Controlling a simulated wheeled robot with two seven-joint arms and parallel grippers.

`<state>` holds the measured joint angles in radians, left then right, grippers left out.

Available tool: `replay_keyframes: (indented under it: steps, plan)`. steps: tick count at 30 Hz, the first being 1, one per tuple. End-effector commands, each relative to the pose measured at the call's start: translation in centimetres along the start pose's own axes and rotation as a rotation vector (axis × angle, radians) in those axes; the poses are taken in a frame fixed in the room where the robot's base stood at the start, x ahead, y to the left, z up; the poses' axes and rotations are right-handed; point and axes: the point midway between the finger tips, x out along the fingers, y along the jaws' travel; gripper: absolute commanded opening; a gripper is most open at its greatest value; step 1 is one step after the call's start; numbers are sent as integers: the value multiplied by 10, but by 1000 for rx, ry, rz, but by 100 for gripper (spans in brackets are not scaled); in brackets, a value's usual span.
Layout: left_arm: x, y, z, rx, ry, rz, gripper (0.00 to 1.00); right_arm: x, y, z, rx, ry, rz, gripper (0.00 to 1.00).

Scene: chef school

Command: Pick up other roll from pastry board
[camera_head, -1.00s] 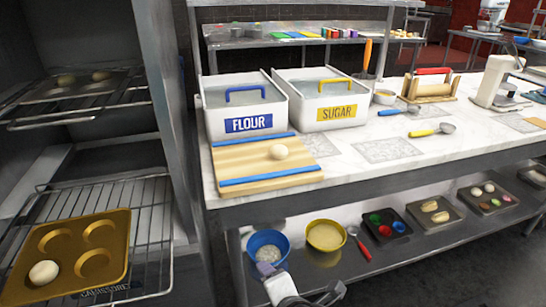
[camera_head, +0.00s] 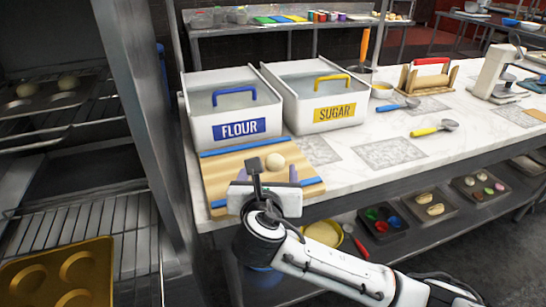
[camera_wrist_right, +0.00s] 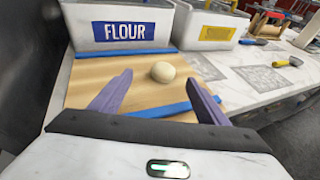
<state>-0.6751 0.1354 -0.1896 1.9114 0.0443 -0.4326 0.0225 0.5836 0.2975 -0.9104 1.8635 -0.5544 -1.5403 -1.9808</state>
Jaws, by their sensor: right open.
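A round pale roll (camera_head: 275,162) sits on the wooden pastry board (camera_head: 218,172), which has blue strips along its far and near edges. The roll also shows in the right wrist view (camera_wrist_right: 163,71), beyond and between the two fingers. My right gripper (camera_head: 272,178) is at the near side of the board, open and empty, with its purple fingers (camera_wrist_right: 155,98) apart and pointing toward the roll. It does not touch the roll. My left gripper is not in view.
White FLOUR (camera_head: 232,108) and SUGAR (camera_head: 318,97) bins stand behind the board. At left is an oven rack (camera_head: 85,230) with a golden muffin tin (camera_head: 60,275). A yellow-handled scoop (camera_head: 434,128) lies to the right.

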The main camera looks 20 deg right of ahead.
Motion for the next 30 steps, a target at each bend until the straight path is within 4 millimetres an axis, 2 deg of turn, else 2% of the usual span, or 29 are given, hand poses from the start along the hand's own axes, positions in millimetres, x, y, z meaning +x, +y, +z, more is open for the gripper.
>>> replay_keyframes:
  steps: [3,8,16,25,26,30]
  plan:
    - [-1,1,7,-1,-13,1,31,14,0,0,1,0,-1,69]
    - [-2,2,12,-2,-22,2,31,26,-3,0,1,0,-1,69]
    - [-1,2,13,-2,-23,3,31,64,-8,-2,2,0,0,69]
    - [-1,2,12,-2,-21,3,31,70,-7,-2,3,1,3,69]
    - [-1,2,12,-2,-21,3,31,70,-7,-2,3,1,3,67]
    - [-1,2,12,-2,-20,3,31,70,-7,-3,3,1,3,44]
